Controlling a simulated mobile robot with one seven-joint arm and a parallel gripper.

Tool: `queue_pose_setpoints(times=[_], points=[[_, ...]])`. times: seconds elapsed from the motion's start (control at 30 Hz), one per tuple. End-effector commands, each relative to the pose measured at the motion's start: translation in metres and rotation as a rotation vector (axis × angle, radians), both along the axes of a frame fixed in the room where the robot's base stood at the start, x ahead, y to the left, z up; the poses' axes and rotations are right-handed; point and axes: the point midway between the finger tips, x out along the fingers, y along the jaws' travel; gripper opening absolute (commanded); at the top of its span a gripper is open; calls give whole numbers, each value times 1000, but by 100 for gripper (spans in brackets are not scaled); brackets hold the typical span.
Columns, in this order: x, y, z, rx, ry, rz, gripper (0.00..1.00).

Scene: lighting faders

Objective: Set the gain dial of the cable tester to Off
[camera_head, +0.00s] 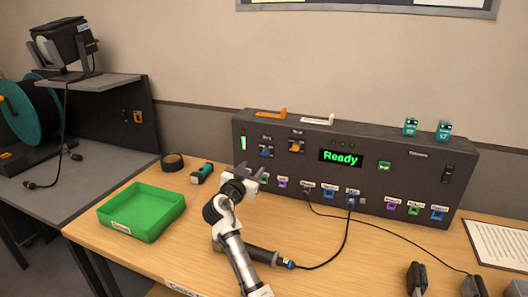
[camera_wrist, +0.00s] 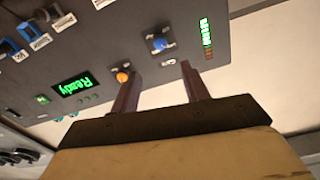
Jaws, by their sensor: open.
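The cable tester (camera_head: 350,185) is a long dark box at the back of the wooden bench, with a green "Ready" display (camera_head: 341,157). It carries a blue dial (camera_head: 266,152) and an orange dial (camera_head: 296,146) at its left end. Their labels are too small to read, so I cannot tell which is gain. In the wrist view the blue dial (camera_wrist: 159,44) and the orange dial (camera_wrist: 122,76) show beyond the fingers. My gripper (camera_wrist: 162,72) is open and empty, apart from both dials. In the head view my gripper (camera_head: 243,170) is low before the box's left end.
Several coloured sockets line the tester's lower front, with a black cable (camera_head: 340,245) plugged in. A green tray (camera_head: 140,213), a tape roll (camera_head: 172,162) and a teal-and-black item (camera_head: 202,173) lie left. Small items sit on the tester's top. Dark objects stand at the bench's front right.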

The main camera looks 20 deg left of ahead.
Motion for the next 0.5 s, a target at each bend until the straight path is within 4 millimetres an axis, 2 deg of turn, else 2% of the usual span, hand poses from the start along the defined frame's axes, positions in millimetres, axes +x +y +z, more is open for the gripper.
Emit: queue_pose_setpoints(times=[0.2, 0.5], points=[[41, -1, 4, -5, -1, 1, 46], [87, -3, 3, -3, 0, 2, 46]])
